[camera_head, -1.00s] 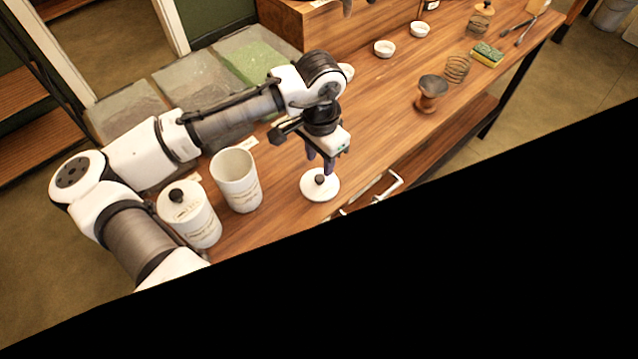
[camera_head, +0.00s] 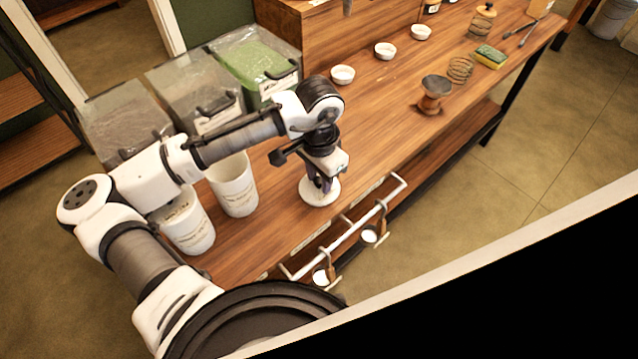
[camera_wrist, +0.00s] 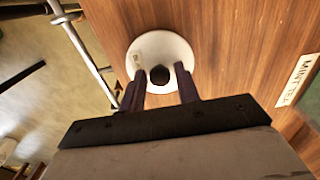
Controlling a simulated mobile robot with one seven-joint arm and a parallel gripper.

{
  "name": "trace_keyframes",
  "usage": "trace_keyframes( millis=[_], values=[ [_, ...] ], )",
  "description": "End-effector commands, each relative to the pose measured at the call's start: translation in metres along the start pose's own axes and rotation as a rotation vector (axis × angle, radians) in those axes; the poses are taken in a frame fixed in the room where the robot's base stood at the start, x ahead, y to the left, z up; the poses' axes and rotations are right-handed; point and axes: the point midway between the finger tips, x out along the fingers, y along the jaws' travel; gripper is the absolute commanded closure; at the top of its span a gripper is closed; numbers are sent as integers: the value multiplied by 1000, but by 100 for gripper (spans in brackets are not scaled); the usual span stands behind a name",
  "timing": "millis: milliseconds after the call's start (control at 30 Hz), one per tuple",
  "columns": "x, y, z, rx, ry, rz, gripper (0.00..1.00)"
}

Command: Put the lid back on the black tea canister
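A round white lid (camera_head: 308,195) with a dark knob lies on the wooden table. It also shows in the wrist view (camera_wrist: 175,47), with its knob (camera_wrist: 160,75). My gripper (camera_head: 322,184) is low over the lid. In the wrist view its fingers (camera_wrist: 160,71) are apart on either side of the knob, with small gaps. An open white canister (camera_head: 236,192) stands upright to the left of the lid. A second white canister (camera_head: 190,228) stands further left, its top mostly hidden by my arm. Their labels are too small to read.
Clear bins (camera_head: 195,95), one with green contents, stand behind the canisters. White bowls (camera_head: 385,50), a dark-topped wooden tool (camera_head: 434,95) and a sponge (camera_head: 490,56) are further right. A white rail (camera_head: 345,232) runs along the table's front edge. A "MINT TEA" label (camera_wrist: 297,80) lies right of the lid.

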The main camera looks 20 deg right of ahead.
Motion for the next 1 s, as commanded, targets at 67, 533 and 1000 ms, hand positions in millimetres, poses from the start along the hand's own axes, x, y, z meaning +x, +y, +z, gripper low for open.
trace_keyframes(
  millis=[67,533,1000],
  values=[
    [0,0,0,0,0,0,79],
    [-7,0,0,0,1,0,87],
    [-26,0,0,0,1,1,87]
  ],
)
